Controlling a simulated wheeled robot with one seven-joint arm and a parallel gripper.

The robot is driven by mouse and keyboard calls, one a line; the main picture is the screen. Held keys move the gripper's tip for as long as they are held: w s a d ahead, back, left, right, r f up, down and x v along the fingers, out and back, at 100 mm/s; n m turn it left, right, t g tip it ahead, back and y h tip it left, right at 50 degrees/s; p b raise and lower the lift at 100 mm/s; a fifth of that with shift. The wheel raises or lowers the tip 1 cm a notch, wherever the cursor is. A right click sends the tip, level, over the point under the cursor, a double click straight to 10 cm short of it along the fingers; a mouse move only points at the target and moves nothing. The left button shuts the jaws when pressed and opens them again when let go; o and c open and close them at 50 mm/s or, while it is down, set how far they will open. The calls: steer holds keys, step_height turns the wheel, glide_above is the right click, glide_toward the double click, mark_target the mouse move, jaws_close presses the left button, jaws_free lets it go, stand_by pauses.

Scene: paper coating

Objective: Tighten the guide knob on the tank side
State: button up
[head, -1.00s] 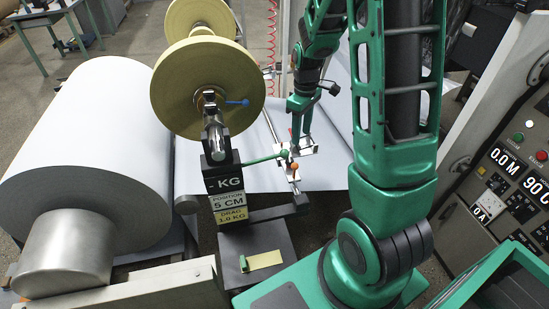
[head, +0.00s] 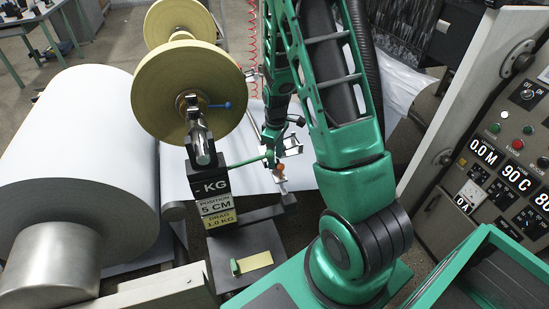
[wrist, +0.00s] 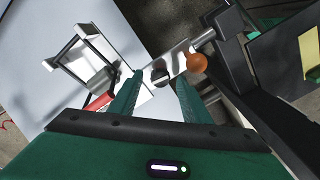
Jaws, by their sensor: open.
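The metal guide (head: 291,147) stands over the white web beside the tension unit, with an orange ball knob (head: 279,168) at its near end. In the wrist view the orange ball (wrist: 196,63) is just right of my right fingertip. A small dark round knob (wrist: 160,76) on the guide's bright plate (wrist: 140,82) shows between and beyond my fingertips. My gripper (wrist: 152,88) is open and empty over the plate; contact cannot be told. In the head view my gripper (head: 271,145) is small and partly hidden. Which knob is the tank-side one cannot be told.
A red handle (wrist: 100,101) lies left of my fingers, by a metal bracket (wrist: 85,55). A green lever (head: 247,161) and the black KG post (head: 208,180) stand close by. A large white roll (head: 75,160) is left; the control panel (head: 510,150) is right.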

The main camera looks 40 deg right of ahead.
steer(key=shift+f, duration=0.3)
steer(key=c, duration=1)
steer(key=shift+d, duration=0.15)
steer(key=shift+c, duration=0.2)
